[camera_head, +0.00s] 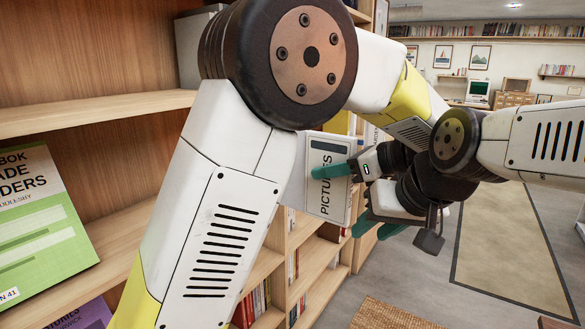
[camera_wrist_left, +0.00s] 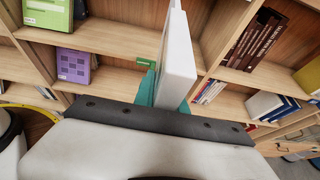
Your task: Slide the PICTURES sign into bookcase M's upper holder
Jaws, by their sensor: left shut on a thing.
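The PICTURES sign (camera_head: 325,205) is a white panel with dark lettering, tilted on its side in the middle of the head view. My left gripper (camera_head: 335,172) has green fingers and is shut on it; one finger lies across its face. In the left wrist view the sign (camera_wrist_left: 178,65) shows nearly edge-on between the fingers, with shelves behind. My right gripper (camera_head: 378,228) is just below and right of the sign, partly hidden; its finger gap is unclear. I cannot make out bookcase M's upper holder; my left arm covers much of the bookcase.
A wooden bookcase (camera_head: 90,109) fills the left, with a green book (camera_head: 40,235) close by. Lower shelves (camera_head: 320,250) hold books behind the sign. Open floor with a rug (camera_head: 510,250) lies at right.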

